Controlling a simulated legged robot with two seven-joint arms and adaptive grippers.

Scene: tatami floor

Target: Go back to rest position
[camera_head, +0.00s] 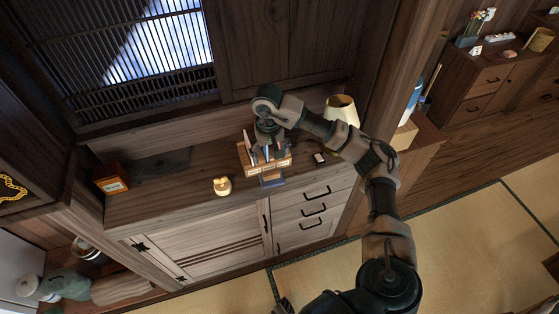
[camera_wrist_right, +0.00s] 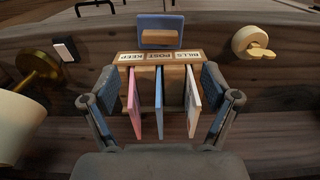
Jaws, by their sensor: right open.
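My right gripper (camera_head: 268,138) reaches down over the cabinet top to a wooden letter sorter labelled BILLS, POST and KEEP (camera_head: 268,169). In the right wrist view my right gripper (camera_wrist_right: 162,98) is open, its fingers on either side of the upright cards. A pink card (camera_wrist_right: 134,103), a blue card (camera_wrist_right: 159,102) and a white card (camera_wrist_right: 193,102) stand in the sorter (camera_wrist_right: 160,56). The fingers look apart from the cards; the depth between them is hard to tell. I cannot make out my left gripper in either view.
A lamp (camera_head: 342,108) and a small black-and-white item (camera_head: 319,158) are right of the sorter. A small round cream-coloured object (camera_head: 222,186) and a wooden box (camera_head: 111,180) are left of it. A slatted window (camera_head: 120,50) rises behind. Tatami floor (camera_head: 460,235) is open at right.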

